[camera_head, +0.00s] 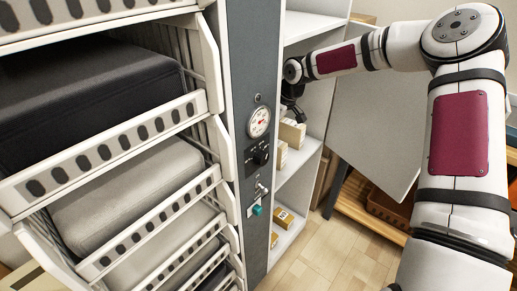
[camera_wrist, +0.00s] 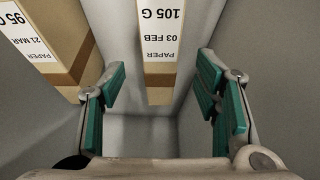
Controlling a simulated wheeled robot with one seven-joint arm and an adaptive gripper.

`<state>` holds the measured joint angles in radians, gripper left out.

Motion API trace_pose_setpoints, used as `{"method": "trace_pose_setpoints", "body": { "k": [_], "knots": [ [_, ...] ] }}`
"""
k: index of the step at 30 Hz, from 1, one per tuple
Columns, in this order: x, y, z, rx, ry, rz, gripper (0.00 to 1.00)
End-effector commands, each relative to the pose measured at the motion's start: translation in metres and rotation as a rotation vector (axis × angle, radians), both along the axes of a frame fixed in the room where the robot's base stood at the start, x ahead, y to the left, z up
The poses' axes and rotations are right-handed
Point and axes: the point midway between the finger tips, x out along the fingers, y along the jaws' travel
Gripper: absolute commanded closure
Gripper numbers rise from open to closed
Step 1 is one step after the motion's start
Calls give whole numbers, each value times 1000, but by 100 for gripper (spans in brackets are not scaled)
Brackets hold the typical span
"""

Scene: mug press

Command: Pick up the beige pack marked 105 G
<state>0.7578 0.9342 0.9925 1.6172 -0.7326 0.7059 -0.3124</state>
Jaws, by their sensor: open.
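The beige pack marked 105 G (camera_wrist: 158,28) is at the top middle of the wrist view, with a white label reading upside down "105 G, 03 FEB, PAPER". My gripper (camera_wrist: 161,76) is open, its teal-padded fingers left and right of the pack's line. A gap shows between each finger and the pack. The pack's upper part is cut off by the frame. In the head view my gripper (camera_head: 290,108) is at the shelf, dark and partly hidden by the grey panel. A beige pack (camera_head: 293,133) sits just below it; its mark is unreadable there.
A pack marked 95 G (camera_wrist: 62,60) stands close to the left finger. Other beige packs stand on the lower shelves (camera_head: 283,217). The grey panel with a gauge (camera_head: 259,121) and the slatted racks (camera_head: 110,150) border the shelf on the left.

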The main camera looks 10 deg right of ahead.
Motion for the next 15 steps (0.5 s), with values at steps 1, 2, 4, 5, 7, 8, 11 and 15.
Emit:
{"method": "trace_pose_setpoints", "body": {
  "k": [1, 2, 4, 5, 7, 8, 11, 15],
  "knots": [
    [3, 4, -13, 2, 3, 1, 43],
    [5, 5, -18, 1, 2, 2, 43],
    [9, 8, -29, 2, 2, 0, 43],
    [10, 9, -33, 1, 1, 1, 43],
    [13, 11, -42, 1, 1, 1, 43],
    [14, 12, -44, 1, 1, 1, 43],
    [16, 14, -50, 1, 1, 0, 43],
    [18, 16, -58, 1, 1, 0, 43]
  ]
}}
